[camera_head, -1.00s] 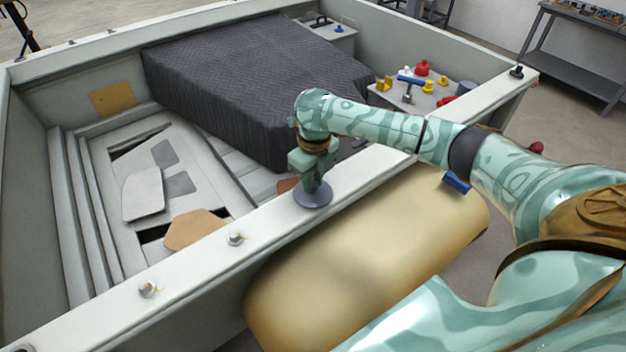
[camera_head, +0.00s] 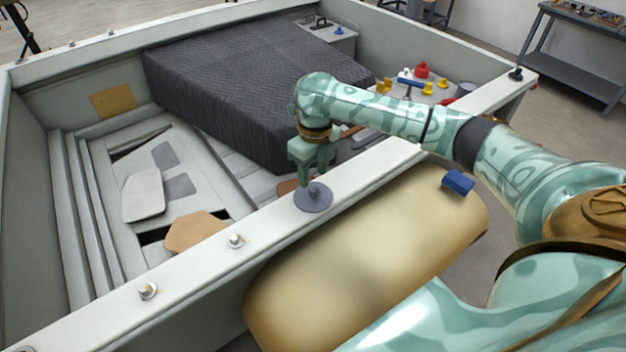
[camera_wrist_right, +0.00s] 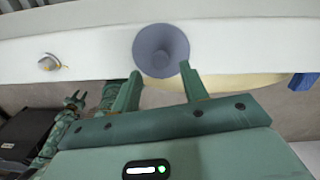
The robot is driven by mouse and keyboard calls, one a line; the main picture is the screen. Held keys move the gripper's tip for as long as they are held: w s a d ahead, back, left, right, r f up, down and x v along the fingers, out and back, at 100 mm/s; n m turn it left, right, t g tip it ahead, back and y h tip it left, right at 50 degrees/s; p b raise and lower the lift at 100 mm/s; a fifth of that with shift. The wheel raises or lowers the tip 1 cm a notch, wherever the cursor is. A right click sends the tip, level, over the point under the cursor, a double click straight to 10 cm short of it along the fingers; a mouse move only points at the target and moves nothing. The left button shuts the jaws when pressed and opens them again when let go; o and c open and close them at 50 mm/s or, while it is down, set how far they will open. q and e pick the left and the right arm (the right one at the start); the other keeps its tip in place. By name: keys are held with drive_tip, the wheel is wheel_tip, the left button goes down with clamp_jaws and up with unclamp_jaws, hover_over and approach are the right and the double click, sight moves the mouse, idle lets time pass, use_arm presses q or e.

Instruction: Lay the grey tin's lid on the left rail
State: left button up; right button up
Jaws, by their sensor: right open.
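The grey tin's lid (camera_head: 318,201), a round blue-grey disc, lies flat on the pale near rail (camera_head: 195,262). It also shows in the right wrist view (camera_wrist_right: 160,48), on the same rail (camera_wrist_right: 235,42). My right gripper (camera_head: 311,178) is just over the lid, its fingers apart. In the right wrist view the gripper (camera_wrist_right: 161,72) is open, and the lid shows beyond and between its fingertips. A blue-grey round container (camera_head: 466,88), perhaps the grey tin, stands at the far right. My left gripper (camera_wrist_right: 75,102) seems to show small at left in the wrist view.
Two bolt fittings (camera_head: 235,240) stand on the near rail left of the lid. Inside the shell are a dark quilted cover (camera_head: 240,80) and loose panels (camera_head: 143,195).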

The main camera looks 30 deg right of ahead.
sight(314, 187)
wheel_tip(314, 187, up, 8)
drive_tip(key=shift+p, duration=0.35)
drive_tip(key=shift+d+f, duration=0.1)
drive_tip(key=shift+f, duration=0.05)
